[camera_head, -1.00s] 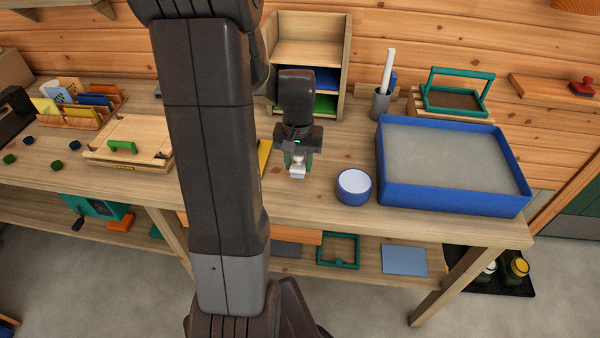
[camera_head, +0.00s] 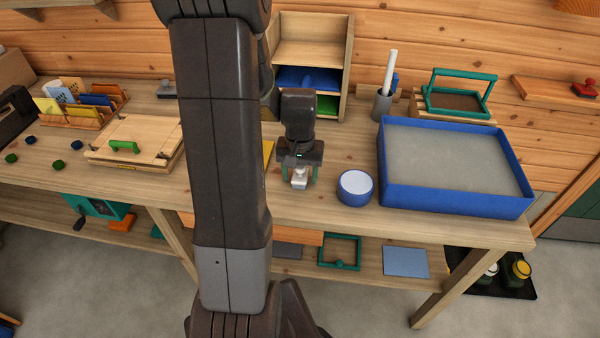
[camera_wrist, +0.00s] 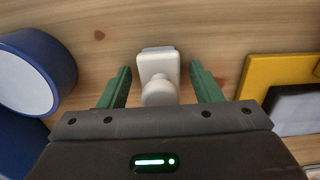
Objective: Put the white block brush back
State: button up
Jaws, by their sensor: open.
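The white block brush (camera_wrist: 158,72) lies on the workbench, with a rounded white knob toward my gripper in the wrist view. It also shows small and pale in the head view (camera_head: 299,180). My gripper (camera_wrist: 160,82) is open, with one green finger on each side of the brush and a visible gap at both sides. In the head view my gripper (camera_head: 299,177) points down at the bench, left of a round blue tub. I cannot tell how far the fingertips are above the bench top.
The blue tub (camera_head: 355,188) with a white top stands close to the right of my gripper. A large blue tray (camera_head: 455,204) lies further right. A yellow-edged item (camera_wrist: 262,77) lies on the other side. A wooden shelf unit (camera_head: 347,60) stands behind.

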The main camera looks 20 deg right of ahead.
notch_tip(320, 180, up, 12)
jog(key=shift+r, duration=0.15)
dwell(0.4)
